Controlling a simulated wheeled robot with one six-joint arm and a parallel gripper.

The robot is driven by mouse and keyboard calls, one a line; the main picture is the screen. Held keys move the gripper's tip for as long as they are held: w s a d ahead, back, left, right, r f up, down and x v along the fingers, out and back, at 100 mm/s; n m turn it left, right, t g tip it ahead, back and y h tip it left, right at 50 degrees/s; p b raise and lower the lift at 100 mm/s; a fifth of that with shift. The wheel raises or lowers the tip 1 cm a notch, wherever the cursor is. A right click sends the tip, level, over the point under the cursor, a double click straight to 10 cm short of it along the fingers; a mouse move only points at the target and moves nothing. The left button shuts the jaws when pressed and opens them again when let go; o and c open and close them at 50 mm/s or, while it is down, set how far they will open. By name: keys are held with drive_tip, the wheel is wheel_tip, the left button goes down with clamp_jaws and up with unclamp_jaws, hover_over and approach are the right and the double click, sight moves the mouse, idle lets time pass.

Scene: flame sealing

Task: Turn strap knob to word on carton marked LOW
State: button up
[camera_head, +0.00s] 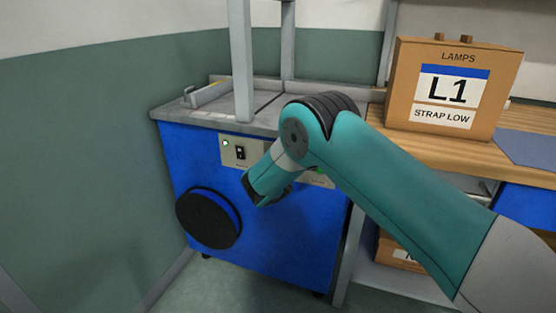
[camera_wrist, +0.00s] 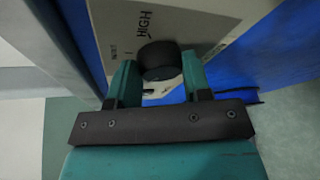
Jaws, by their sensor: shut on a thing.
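The strap knob (camera_wrist: 160,60) is a round black knob on a pale panel (camera_wrist: 210,18) in the wrist view. The word HIGH shows on the panel beside it; other lettering there is too small or covered to read surely. My gripper (camera_wrist: 158,78) has its two teal fingers on either side of the knob, shut on it. In the head view my gripper (camera_head: 262,190) is at the front panel of the blue machine (camera_head: 290,235), and the knob is hidden behind it. The carton (camera_head: 455,85) reads LAMPS, L1 and STRAP LOW, and stands upright on the wooden bench.
A switch (camera_head: 240,152) with a green light is on the machine's panel, left of my gripper. A black round disc (camera_head: 208,218) is on the machine's lower front. Grey posts (camera_head: 241,60) rise from its top. The wooden bench (camera_head: 440,152) adjoins at right.

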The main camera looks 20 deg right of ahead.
drive_tip(key=shift+a, duration=0.1)
idle(0.4)
drive_tip(key=o, duration=0.9)
drive_tip(key=v, duration=1.7)
drive_tip(key=shift+s+r, duration=0.1)
drive_tip(key=shift+s, duration=0.1)
